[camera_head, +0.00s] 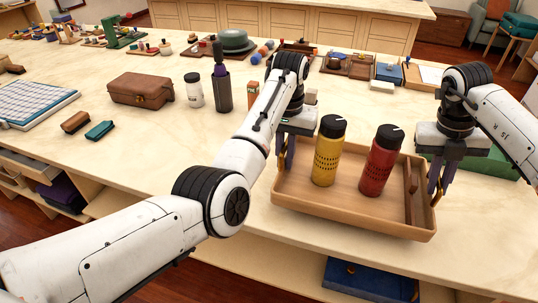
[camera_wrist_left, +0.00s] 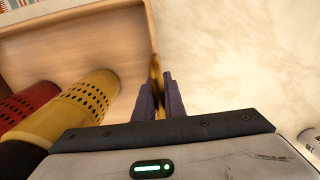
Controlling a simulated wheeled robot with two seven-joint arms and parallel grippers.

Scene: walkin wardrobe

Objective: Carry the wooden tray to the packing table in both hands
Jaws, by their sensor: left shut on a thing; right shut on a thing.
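The wooden tray (camera_head: 350,221) is at the front right of the table in the head view, its near side overlapping the table's front edge. I cannot tell whether it rests or is lifted. A yellow bottle (camera_head: 327,160) and a red bottle (camera_head: 378,168) stand upright in it; a brown item (camera_head: 410,188) lies along its right side. My left gripper (camera_head: 286,165) is shut on the tray's left handle; the wrist view shows its fingers (camera_wrist_left: 160,100) around the brass handle (camera_wrist_left: 155,70). My right gripper (camera_head: 437,192) is shut at the tray's right end, its handle partly hidden.
A dark bottle (camera_head: 223,92), a white jar (camera_head: 194,90) and a brown case (camera_head: 141,89) stand left of my left arm. Trays with small items line the back. A green item (camera_head: 490,163) lies behind my right gripper.

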